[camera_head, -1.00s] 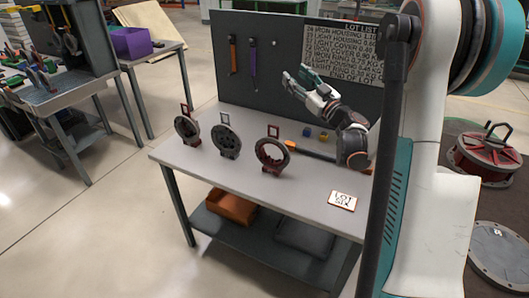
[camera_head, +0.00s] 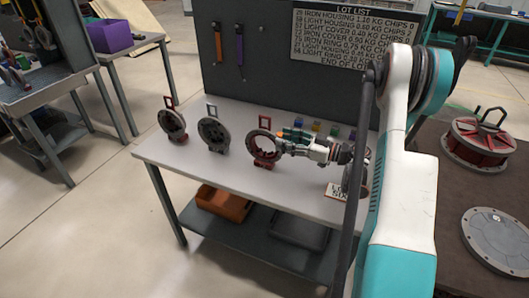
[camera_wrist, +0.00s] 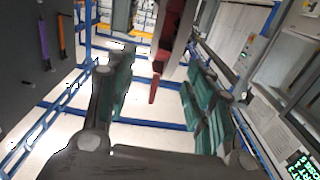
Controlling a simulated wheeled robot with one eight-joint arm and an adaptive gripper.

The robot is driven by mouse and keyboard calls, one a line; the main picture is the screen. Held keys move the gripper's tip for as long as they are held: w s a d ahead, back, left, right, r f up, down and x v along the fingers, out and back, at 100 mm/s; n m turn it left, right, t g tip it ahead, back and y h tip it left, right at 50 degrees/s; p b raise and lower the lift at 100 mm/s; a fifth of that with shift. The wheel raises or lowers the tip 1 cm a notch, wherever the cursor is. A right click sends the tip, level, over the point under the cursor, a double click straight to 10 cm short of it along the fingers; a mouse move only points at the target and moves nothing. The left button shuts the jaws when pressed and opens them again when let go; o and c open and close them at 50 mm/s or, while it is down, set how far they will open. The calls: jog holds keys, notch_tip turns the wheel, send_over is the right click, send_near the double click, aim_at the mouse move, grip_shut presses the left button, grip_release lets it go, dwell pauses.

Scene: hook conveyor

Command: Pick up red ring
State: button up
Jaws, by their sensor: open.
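The red ring (camera_head: 251,148) stands upright in its small base on the grey table (camera_head: 215,168), the rightmost of the three round parts. My gripper (camera_head: 281,141) is open and level, just to the right of the ring, with its fingertips at the ring's right rim. In the wrist view the teal fingers of my gripper (camera_wrist: 160,92) are spread apart. A dark red part of the ring (camera_wrist: 172,42) shows between and beyond them, nearer the top of the picture. Whether the fingers touch the rim cannot be told.
A dark round part (camera_head: 213,134) and another ring-shaped part (camera_head: 172,126) stand to the left. Small coloured blocks (camera_head: 316,126) lie behind my gripper. A pegboard (camera_head: 290,72) with a lot list (camera_head: 355,32) rises at the back. The table front is mostly clear.

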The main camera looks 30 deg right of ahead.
aim_at(267, 134)
jog(key=shift+b+x, duration=1.2)
jog(key=shift+x, duration=2.6)
jog(key=shift+r, duration=0.15)
grip_shut()
